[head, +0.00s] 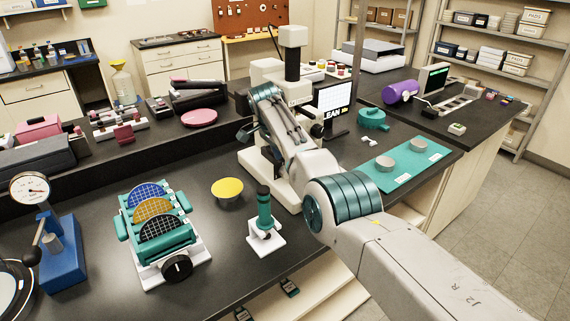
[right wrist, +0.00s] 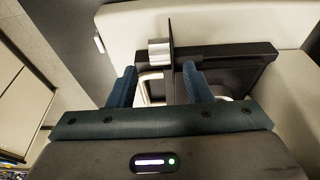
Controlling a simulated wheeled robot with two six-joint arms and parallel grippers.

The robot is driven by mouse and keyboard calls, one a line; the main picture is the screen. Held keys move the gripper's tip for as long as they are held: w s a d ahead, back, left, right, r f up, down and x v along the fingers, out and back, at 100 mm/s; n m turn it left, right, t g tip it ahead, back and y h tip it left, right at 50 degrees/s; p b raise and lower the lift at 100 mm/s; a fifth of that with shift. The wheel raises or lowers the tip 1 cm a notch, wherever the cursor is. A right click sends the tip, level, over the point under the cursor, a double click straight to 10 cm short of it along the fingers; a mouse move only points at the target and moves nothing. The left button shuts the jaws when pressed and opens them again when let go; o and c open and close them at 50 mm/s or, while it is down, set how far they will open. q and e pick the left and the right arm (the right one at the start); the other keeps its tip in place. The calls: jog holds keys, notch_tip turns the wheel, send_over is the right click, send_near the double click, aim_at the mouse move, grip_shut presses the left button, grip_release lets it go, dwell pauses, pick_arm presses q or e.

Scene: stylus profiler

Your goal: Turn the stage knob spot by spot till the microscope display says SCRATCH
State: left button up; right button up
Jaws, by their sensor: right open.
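The microscope (head: 294,38), pale with a black tube, stands at the centre of the head view, its lower part largely covered by my right arm. Its display (head: 334,97) shows black letters on white; "LEAN" is readable, and its left edge is covered by my arm. In the right wrist view a silver cylindrical knob (right wrist: 158,52) sits beside a thin dark upright plate (right wrist: 170,70). My right gripper (right wrist: 160,84) is open, its two teal fingers apart on either side of the plate. The knob is just beyond the fingertips; contact cannot be told. My left gripper is not in view.
A green stand (head: 264,210), a yellow disc (head: 227,188) and a wafer rack (head: 158,235) stand left of my arm. A blue dial gauge stand (head: 58,255) is at far left. A teal mat (head: 417,155) with metal discs lies to the right.

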pick_arm(q)
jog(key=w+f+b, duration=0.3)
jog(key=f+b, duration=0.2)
jog(key=b, duration=0.2)
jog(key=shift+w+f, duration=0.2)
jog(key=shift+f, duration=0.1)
pick_arm(e)
jog(key=v, duration=0.7)
